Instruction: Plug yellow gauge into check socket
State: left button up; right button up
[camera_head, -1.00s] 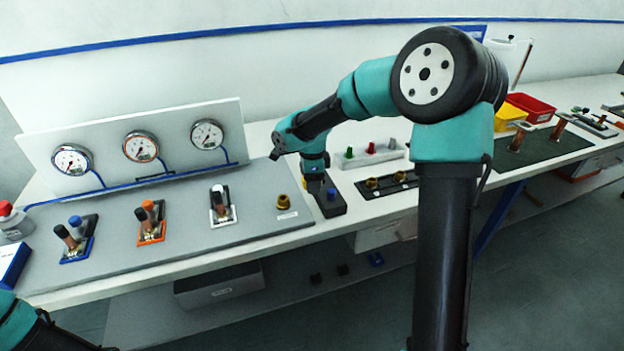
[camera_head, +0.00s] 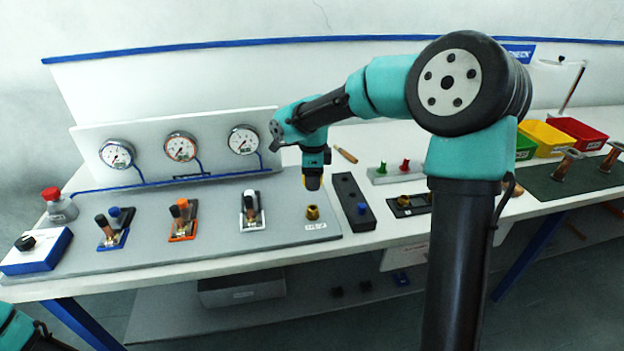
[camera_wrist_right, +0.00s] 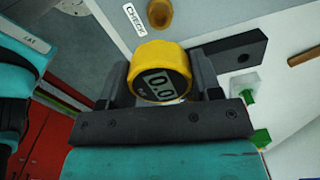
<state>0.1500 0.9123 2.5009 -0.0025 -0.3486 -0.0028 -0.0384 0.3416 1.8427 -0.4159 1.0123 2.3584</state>
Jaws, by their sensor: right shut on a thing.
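The yellow gauge (camera_wrist_right: 160,62) is a round body with a digital face reading 0.0. My right gripper (camera_wrist_right: 160,85) is shut on it, one finger on each side. In the head view, the right gripper (camera_head: 313,182) points down just above and behind the brass check socket (camera_head: 312,212) on the grey board, and a little of the gauge's yellow shows there. The socket (camera_wrist_right: 159,14) also shows in the wrist view beyond the gauge, apart from it, beside a CHECK label (camera_wrist_right: 134,16). The gauge's lower end is hidden. Only part of my left arm shows, at the bottom left.
A black block (camera_head: 346,187) with a blue button stands right of the socket. Three dial gauges (camera_head: 181,147) stand on the back panel, with several valve levers (camera_head: 183,218) in front. A plate with brass fittings (camera_head: 404,203) and green and red plugs lie farther right.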

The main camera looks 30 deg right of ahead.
jog(key=shift+f, duration=0.15)
jog(key=shift+f, duration=2.8)
jog(key=shift+f, duration=1.65)
jog(key=o, duration=1.1)
notch_tip(320, 180, up, 18)
jog(key=shift+f, duration=0.25)
jog(key=shift+f, duration=0.1)
dwell(0.3)
